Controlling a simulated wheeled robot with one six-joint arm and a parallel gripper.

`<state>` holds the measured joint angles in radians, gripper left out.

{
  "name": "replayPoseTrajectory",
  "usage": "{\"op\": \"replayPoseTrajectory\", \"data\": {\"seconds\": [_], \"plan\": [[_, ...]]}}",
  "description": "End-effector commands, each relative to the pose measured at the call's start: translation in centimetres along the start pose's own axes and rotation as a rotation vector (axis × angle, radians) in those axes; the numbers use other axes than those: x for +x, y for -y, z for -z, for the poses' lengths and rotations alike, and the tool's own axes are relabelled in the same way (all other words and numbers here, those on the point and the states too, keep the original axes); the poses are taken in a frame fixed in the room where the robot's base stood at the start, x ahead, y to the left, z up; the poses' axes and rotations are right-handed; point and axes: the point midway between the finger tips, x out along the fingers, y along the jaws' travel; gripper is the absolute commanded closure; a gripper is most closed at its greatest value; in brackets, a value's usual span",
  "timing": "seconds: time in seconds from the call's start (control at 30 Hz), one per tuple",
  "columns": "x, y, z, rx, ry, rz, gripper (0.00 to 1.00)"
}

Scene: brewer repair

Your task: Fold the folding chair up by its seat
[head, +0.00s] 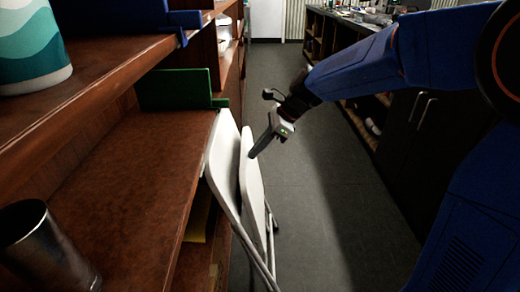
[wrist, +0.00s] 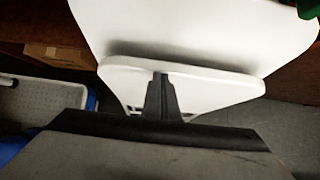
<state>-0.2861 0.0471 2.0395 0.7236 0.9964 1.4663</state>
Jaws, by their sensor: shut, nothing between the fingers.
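The white folding chair stands beside the wooden shelf in the head view. Its backrest (head: 222,148) is nearest the shelf. Its seat (head: 252,185) is tilted up steeply, almost parallel to the backrest, with a narrow gap between them. My gripper (head: 254,154) is shut and empty, at the upper part of the seat on the side away from the backrest. In the wrist view the shut fingers (wrist: 160,82) point at the seat's rim (wrist: 205,75), with the backrest (wrist: 200,30) behind. I cannot tell whether they touch. The chair's lower legs are cut off in the head view.
The wooden shelf (head: 130,190) runs along the left, holding a metal cup (head: 45,250), a teal-and-white container (head: 32,42) and a green bin (head: 175,88). Dark cabinets (head: 425,130) line the right. The grey floor (head: 325,170) between is clear.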

Motion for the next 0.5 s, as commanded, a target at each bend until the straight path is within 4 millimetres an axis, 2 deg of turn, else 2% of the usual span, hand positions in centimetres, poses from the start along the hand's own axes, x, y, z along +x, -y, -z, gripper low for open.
{"op": "replayPoseTrajectory", "data": {"seconds": [0.27, 0.5], "plan": [[0.1, 0.0, -0.1, 0.000, 0.000, -0.001, 1.00], [1.6, 0.0, -2.0, -0.002, 0.000, -0.003, 1.00]]}}
